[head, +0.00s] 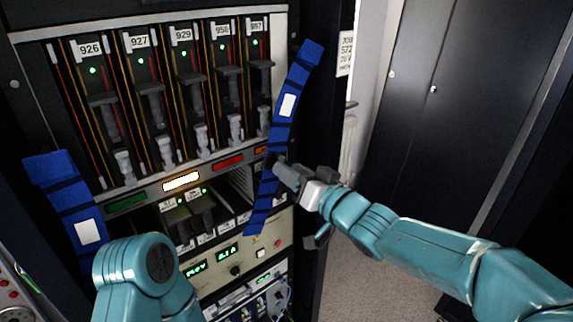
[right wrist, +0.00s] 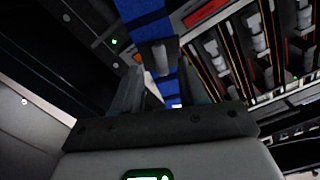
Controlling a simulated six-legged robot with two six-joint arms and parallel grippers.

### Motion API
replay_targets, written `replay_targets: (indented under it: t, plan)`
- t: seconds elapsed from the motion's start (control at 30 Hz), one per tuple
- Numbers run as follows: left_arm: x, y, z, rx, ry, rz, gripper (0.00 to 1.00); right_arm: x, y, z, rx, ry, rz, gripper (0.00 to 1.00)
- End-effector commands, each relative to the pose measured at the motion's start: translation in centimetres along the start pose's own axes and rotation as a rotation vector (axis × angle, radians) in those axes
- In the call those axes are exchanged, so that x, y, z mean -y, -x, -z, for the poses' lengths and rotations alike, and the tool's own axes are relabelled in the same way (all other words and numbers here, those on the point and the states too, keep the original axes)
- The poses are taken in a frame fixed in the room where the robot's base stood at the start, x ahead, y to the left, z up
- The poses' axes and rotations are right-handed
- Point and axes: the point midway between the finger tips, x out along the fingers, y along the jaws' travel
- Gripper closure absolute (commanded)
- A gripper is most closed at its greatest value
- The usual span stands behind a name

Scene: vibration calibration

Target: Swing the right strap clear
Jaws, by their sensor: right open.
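The right strap (head: 289,104) is a blue band with dark cross-bands and a white label. It runs down the right side of the rack front, slanting from upper right to lower left. My right gripper (head: 277,168) is at the strap's lower middle and hides part of it. In the right wrist view the open fingers (right wrist: 162,92) stand either side of the blue strap (right wrist: 147,24), and a small grey piece (right wrist: 158,56) shows between them. I cannot tell whether the fingers touch the strap. My left gripper is not in view; only my left arm shows at lower left.
A second blue strap (head: 66,193) with a white label hangs on the rack's left side. The rack holds numbered modules (head: 150,95) with grey levers and, below, green-lit displays (head: 228,250). Dark cabinets (head: 440,90) stand at right, with open floor (head: 365,262) before them.

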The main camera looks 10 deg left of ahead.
Motion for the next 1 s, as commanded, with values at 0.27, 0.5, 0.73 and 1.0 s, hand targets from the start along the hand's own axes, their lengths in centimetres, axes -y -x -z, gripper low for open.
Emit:
replay_targets:
  t: [0.27, 0.5, 0.73, 1.0]
  plan:
    - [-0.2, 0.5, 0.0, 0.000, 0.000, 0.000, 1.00, 0.2, -1.9, -0.1, 0.001, 0.000, 0.000, 0.57]
    - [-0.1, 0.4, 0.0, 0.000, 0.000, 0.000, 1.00, 0.3, -1.8, -0.2, 0.001, 0.000, 0.000, 0.70]
    - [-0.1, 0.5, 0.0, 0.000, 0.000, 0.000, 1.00, 0.3, -1.8, -0.2, 0.001, 0.000, 0.000, 1.00]
    - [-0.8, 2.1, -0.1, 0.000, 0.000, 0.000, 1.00, -3.9, -1.8, 0.7, -0.001, 0.171, -0.006, 1.00]
